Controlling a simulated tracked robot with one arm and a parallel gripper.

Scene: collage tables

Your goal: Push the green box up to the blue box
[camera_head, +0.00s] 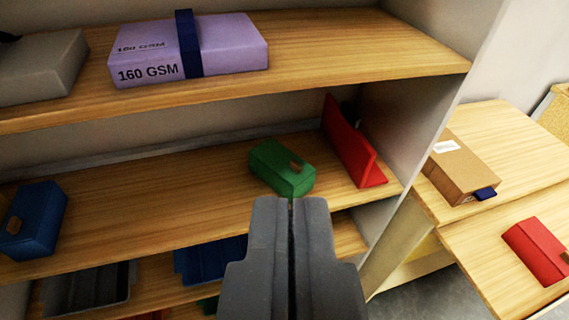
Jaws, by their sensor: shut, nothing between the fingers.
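The green box (279,167) sits on the middle shelf board (150,208), right of its centre. The blue box (33,221) sits on the same board near its left end. A wide bare stretch of wood lies between the two boxes. My gripper (291,203) is shut and empty, with its fingers side by side. In the picture its tips are just below the green box's front end. I cannot tell whether they touch it.
A red bookend-like piece (349,144) stands right of the green box. A purple pack (225,45) and a grey pack (38,68) lie on the shelf above. Trays (88,288) show below. At right, a table holds a cardboard box (462,172) and a red box (536,251).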

